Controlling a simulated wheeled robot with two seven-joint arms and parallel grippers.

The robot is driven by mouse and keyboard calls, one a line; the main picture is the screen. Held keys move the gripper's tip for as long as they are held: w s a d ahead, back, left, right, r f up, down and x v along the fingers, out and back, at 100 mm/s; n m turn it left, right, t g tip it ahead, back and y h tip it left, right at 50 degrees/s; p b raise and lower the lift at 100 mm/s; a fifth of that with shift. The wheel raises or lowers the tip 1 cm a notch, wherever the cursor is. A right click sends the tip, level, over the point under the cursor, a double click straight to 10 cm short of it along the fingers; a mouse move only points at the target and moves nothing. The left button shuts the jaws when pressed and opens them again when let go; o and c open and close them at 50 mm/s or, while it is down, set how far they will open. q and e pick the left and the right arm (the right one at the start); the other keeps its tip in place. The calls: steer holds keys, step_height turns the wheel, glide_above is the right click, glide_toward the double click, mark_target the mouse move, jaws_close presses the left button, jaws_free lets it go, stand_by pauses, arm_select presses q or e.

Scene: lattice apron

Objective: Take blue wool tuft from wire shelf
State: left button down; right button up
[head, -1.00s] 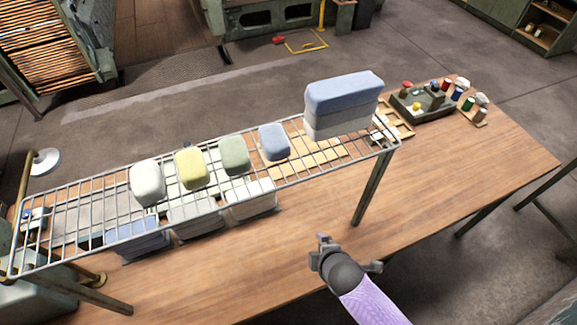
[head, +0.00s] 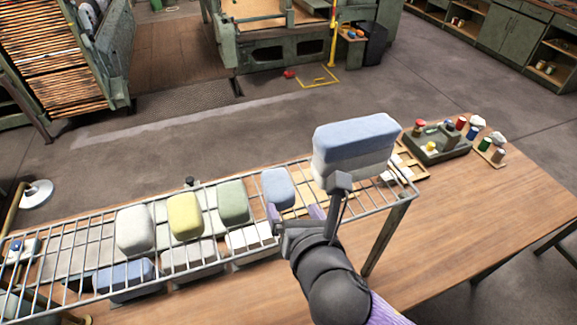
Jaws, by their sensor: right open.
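The blue wool tuft (head: 279,187) is a small rounded block on the wire shelf (head: 85,237), at the right end of a row of tufts. My right gripper (head: 305,213) is open, with its fingers close in front of and to the right of the blue tuft. I cannot tell whether a finger touches it. The gripper holds nothing that I can see. My left gripper is not in view.
White (head: 135,230), yellow (head: 185,216) and green (head: 233,201) tufts stand left of the blue one. Bins sit below the shelf on the wooden table (head: 480,215). A tray of spools (head: 437,143) is at far right.

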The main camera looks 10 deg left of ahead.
mark_target(283, 196)
steer(key=x, duration=0.9)
steer(key=shift+a+f, duration=0.2)
steer(key=shift+a, duration=0.05)
steer(key=shift+s+d, duration=0.1)
steer(key=shift+c, duration=0.3)
